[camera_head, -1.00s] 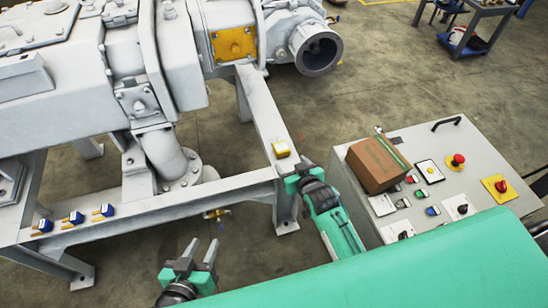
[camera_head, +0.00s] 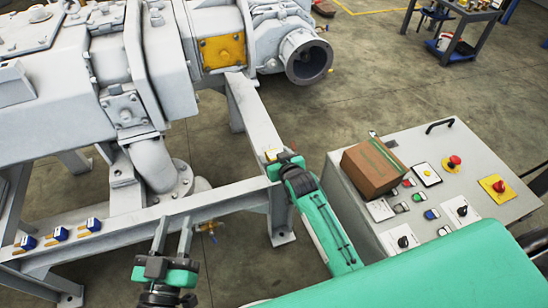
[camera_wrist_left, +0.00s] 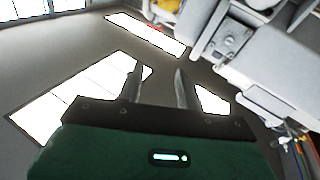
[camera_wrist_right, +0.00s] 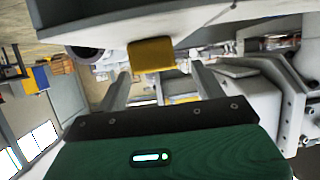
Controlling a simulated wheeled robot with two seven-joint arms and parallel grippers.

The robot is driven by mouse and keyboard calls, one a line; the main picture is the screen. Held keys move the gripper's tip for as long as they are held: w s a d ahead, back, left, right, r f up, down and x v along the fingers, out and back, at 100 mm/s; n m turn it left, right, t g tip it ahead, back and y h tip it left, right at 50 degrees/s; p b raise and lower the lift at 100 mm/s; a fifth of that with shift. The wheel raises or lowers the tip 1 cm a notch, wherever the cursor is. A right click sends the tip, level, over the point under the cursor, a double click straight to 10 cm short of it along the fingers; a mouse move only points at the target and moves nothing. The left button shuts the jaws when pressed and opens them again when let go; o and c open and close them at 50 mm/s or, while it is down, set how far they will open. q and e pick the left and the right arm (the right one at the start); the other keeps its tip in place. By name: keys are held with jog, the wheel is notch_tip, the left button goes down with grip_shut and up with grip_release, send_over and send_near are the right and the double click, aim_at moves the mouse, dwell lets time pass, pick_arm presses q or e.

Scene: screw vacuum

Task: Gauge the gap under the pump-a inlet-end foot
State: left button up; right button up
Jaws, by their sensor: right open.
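The large grey pump (camera_head: 110,60) sits on a grey steel frame (camera_head: 262,120). I cannot tell which foot is the inlet-end one, and no gap shows clearly. Three small blue-and-yellow pieces (camera_head: 60,234) lie on the front rail at left. A yellow block (camera_wrist_right: 151,54) on the frame is ahead of my open right gripper (camera_wrist_right: 160,70), near its fingertips; I cannot tell if they touch. In the head view the right gripper (camera_head: 284,158) mostly hides it. My left gripper (camera_head: 174,222) is open and empty, its fingers overlapping the front rail in the picture.
A grey control cabinet (camera_head: 440,190) with buttons stands at right, a brown box (camera_head: 374,168) on top. A round flanged port (camera_head: 306,58) sticks out of the pump. A cart (camera_head: 458,35) stands far back. Open floor (camera_head: 370,80) lies between.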

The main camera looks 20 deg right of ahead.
aim_at(272, 152)
jog(key=b+x, duration=0.1)
jog(key=x, duration=0.1)
jog(key=f+x, duration=0.1)
jog(key=x, duration=0.1)
jog(key=shift+d+b, duration=0.2)
jog(key=shift+b, duration=0.2)
jog(key=shift+w, duration=0.15)
pick_arm(q)
notch_tip(272, 152, up, 9)
jog(key=a+t, duration=0.2)
jog(key=t, duration=0.3)
jog(key=shift+a+f+t+h, duration=0.2)
jog(key=shift+a+t+h, duration=0.1)
jog(key=shift+a, duration=0.05)
pick_arm(e)
jog(key=shift+c, duration=0.2)
jog(key=c, duration=1.1)
